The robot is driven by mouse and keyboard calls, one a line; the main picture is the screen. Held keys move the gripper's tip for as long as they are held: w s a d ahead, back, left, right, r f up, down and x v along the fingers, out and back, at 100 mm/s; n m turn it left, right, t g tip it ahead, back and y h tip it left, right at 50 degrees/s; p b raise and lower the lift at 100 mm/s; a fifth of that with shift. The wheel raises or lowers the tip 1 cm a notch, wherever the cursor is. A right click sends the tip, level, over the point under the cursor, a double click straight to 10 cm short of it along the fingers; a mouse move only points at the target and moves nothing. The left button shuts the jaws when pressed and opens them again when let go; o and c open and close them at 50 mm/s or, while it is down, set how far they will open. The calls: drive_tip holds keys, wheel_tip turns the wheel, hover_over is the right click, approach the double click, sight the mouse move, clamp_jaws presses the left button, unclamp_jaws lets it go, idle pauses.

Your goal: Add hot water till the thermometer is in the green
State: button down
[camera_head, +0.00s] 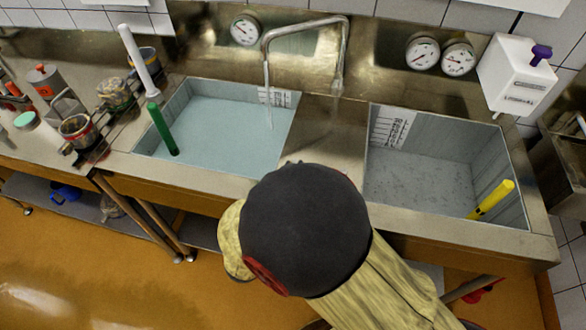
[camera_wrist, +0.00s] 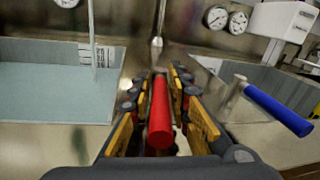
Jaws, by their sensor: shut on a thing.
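My gripper (camera_wrist: 160,98) is shut on a red handle (camera_wrist: 160,115), which lies between its fingers in the wrist view. In the head view, my arm hides the gripper and red handle. A blue handle (camera_wrist: 278,110) on a metal stem is to its right, apart from it. The bent tap spout (camera_head: 266,60) has a thin water stream (camera_wrist: 94,35) falling into the left basin (camera_head: 225,115), which holds pale blue water. One round dial (camera_head: 245,30) is above that basin. Two more dials (camera_head: 422,51) (camera_head: 458,58) are at right. Their readings are too small to tell.
The right basin (camera_head: 425,175) looks without standing water and has a yellow stick (camera_head: 490,200) at its right. A green stick (camera_head: 162,128) stands in the left basin. A white box (camera_head: 515,75) hangs at right. Jars and tools crowd the left counter.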

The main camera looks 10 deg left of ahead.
drive_tip(key=shift+w+a+m+g+h+p, duration=0.1)
drive_tip(key=shift+a+m+g+h+p, duration=0.1)
drive_tip(key=shift+m+g+h+p, duration=0.45)
drive_tip(key=shift+w+a+m+g+h+p, duration=0.1)
drive_tip(key=shift+a+m+g+h+p, duration=0.1)
drive_tip(key=shift+m+h, duration=0.85)
drive_tip(key=shift+n+h, duration=0.3)
drive_tip(key=c, duration=1.9)
unclamp_jaws()
drive_tip(key=shift+o, duration=0.5)
drive_tip(key=shift+s, duration=0.1)
drive_tip(key=v, duration=1.2)
drive_tip(key=shift+f, duration=0.1)
drive_tip(key=shift+c, duration=0.2)
